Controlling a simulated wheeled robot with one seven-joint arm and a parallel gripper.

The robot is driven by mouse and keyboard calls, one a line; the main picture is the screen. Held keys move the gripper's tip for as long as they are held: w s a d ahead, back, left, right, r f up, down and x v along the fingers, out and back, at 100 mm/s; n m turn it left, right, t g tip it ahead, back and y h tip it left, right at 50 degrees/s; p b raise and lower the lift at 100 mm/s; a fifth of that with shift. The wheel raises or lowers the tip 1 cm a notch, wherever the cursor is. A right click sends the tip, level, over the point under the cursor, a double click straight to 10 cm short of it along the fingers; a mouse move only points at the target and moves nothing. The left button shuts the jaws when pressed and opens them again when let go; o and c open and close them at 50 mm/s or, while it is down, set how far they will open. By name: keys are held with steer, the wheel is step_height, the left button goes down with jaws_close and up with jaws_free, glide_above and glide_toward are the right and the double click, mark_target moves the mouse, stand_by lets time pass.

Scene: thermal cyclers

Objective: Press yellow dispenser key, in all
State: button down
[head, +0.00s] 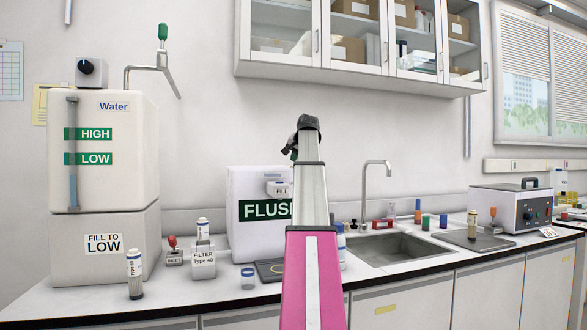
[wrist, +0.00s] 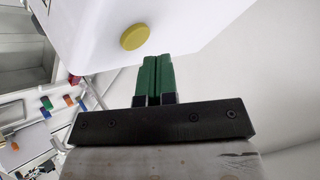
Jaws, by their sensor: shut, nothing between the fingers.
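The yellow dispenser key (wrist: 135,37) is a round yellow button on a white face of a box in the wrist view. My gripper (wrist: 157,62) has green fingers that are closed together, with nothing between them. The fingertips are just below and right of the key in that view; I cannot tell whether they touch the white box. In the head view my arm reaches up in front of the white dispenser marked FLUSH (head: 246,200). My gripper (head: 292,148) shows only partly there, above that dispenser. The key is not visible in the head view.
A white water tank (head: 125,160) stands at left on the counter. A filter holder (head: 203,262), a vial (head: 135,272) and a small cup (head: 248,278) stand near the front. A sink (head: 405,250) with a tap (head: 372,163) is at right, with a grey device (head: 500,205) beyond it.

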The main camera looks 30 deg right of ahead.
steer(key=shift+f, duration=0.1)
steer(key=shift+f, duration=0.3)
steer(key=shift+f, duration=0.4)
stand_by(1.0)
steer(key=shift+r, duration=0.8)
steer(key=shift+r, duration=0.15)
steer(key=shift+r, duration=2.4)
